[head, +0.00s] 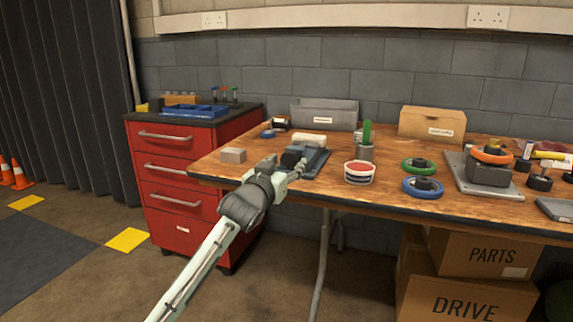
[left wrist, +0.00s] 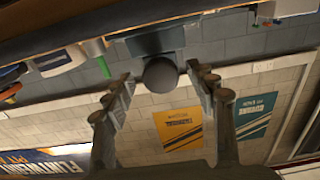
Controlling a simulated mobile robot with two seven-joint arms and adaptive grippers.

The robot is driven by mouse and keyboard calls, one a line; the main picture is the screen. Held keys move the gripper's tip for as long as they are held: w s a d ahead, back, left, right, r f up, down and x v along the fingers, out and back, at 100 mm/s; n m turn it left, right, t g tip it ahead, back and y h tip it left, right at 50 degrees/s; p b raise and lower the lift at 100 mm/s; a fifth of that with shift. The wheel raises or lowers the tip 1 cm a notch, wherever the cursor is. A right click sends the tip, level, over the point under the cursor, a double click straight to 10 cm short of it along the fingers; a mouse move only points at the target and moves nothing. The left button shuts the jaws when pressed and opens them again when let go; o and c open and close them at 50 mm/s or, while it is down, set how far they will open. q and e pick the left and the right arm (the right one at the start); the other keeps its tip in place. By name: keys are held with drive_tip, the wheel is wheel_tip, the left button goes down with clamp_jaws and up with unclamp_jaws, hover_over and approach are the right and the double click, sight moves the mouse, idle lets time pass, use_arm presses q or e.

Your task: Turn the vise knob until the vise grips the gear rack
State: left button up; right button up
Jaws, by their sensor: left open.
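The vise (head: 314,162) is a dark grey block on the front left part of the wooden bench. Its round dark knob (head: 290,159) faces my left gripper (head: 279,167). In the left wrist view, which is turned over, the knob (left wrist: 161,74) shows between the two fingers of my left gripper (left wrist: 158,79), with the vise body (left wrist: 155,42) behind it. The fingers are open, with a visible gap on each side of the knob. I cannot make out the gear rack; the gripper hides part of the vise. My right gripper is not in view.
A light grey block (head: 233,155) lies left of the gripper near the bench edge. A cream roll (head: 309,138) lies behind the vise. A red-topped tub (head: 359,172) and a grey cup (head: 365,152) stand to the right. A red drawer cabinet (head: 185,180) stands left.

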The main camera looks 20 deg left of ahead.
use_arm(q)
drive_tip(key=shift+w, duration=0.45)
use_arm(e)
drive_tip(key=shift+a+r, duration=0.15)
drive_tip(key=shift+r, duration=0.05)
use_arm(q)
drive_tip(key=shift+c, duration=0.6)
drive_tip(key=c, duration=1)
drive_tip(key=m+p, duration=0.2)
drive_tip(key=shift+r+p, duration=0.1)
drive_tip(key=shift+p, duration=0.25)
drive_tip(key=m+p, duration=0.2)
drive_tip(key=shift+m, duration=0.3)
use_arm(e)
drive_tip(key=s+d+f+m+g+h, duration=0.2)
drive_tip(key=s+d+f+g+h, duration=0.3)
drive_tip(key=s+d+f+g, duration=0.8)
use_arm(q)
drive_tip(key=m+p, duration=0.5)
drive_tip(key=m, duration=0.2)
drive_tip(key=shift+a+m, duration=0.15)
drive_tip(key=shift+m, duration=0.15)
drive_tip(key=shift+m+p, duration=0.45)
drive_tip(key=shift+m, duration=0.65)
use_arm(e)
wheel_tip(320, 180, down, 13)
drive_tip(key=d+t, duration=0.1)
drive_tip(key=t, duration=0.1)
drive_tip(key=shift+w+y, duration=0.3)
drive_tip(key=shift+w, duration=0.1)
